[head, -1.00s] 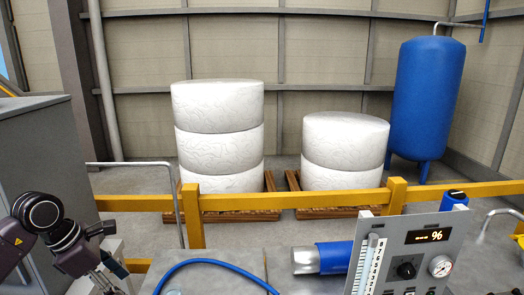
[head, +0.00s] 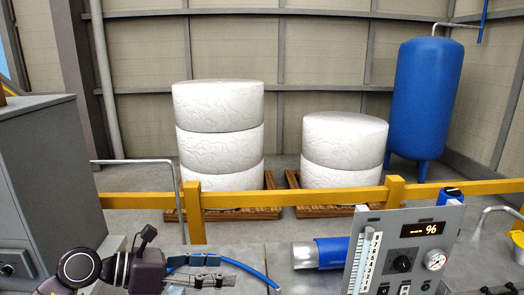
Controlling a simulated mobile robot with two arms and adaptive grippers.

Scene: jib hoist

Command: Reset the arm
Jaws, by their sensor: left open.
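My left gripper (head: 218,271) is at the lower left, in front of the grey bench top, with its fingers pointing right. Its fingers are apart and nothing shows held between them. The blue hose (head: 252,271) passes behind or beside the fingers; I cannot tell whether they touch. My right gripper is out of view. No jib hoist arm can be made out in this view.
A control panel (head: 411,229) with a display, knob and gauge stands at the lower right, beside a blue cylinder (head: 331,252). A yellow rail (head: 300,198) crosses behind the bench. White rolls (head: 218,108) and a blue tank (head: 425,95) stand beyond. A grey cabinet (head: 45,170) is at left.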

